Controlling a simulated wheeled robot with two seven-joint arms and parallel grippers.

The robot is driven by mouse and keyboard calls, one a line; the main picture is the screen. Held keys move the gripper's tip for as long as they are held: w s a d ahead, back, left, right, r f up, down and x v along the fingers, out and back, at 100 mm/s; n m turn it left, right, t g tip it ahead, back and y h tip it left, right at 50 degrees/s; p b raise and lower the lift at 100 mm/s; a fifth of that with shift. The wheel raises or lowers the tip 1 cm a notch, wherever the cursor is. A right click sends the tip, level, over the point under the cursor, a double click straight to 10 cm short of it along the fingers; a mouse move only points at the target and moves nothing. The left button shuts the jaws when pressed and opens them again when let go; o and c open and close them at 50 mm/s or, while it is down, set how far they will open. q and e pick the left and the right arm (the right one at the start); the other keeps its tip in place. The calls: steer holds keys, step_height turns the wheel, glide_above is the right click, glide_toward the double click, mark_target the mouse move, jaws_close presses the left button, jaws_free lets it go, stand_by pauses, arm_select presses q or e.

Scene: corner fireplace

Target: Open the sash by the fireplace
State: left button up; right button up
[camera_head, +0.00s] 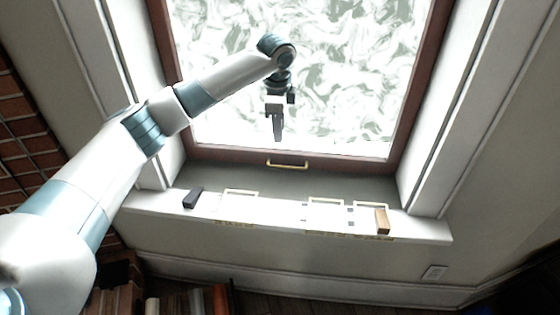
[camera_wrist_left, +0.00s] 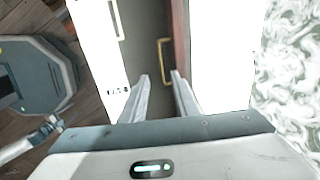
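The sash (camera_head: 290,158) is a brown-framed window with patterned glass, and its bottom rail appears down against the sill side. A brass pull handle (camera_head: 288,166) sits on that rail. In the left wrist view the handle (camera_wrist_left: 160,58) shows beyond the fingertips, roughly in line with the gap between them. My left gripper (camera_head: 277,136) hangs in front of the glass, fingers downward, just above the handle in the head view. In the left wrist view its two fingers (camera_wrist_left: 160,78) are apart with nothing between them. My right gripper is out of view.
The white sill (camera_head: 275,212) holds a black block (camera_head: 193,198) at left, a wooden block (camera_head: 382,221) at right and pale rectangular outlines between. Brick (camera_head: 30,130) stands at far left. Books or similar items (camera_head: 190,302) lie below. White casing flanks the window.

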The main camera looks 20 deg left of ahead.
arm_select(q)
steer(key=w+f, duration=0.1)
steer(key=f, duration=0.4)
steer(key=w+f, duration=0.1)
steer(key=f, duration=0.4)
steer(key=w+f+p, duration=0.1)
steer(key=f, duration=0.4)
steer(key=shift+a+f, duration=0.35)
steer(key=shift+f, duration=0.05)
jaws_close()
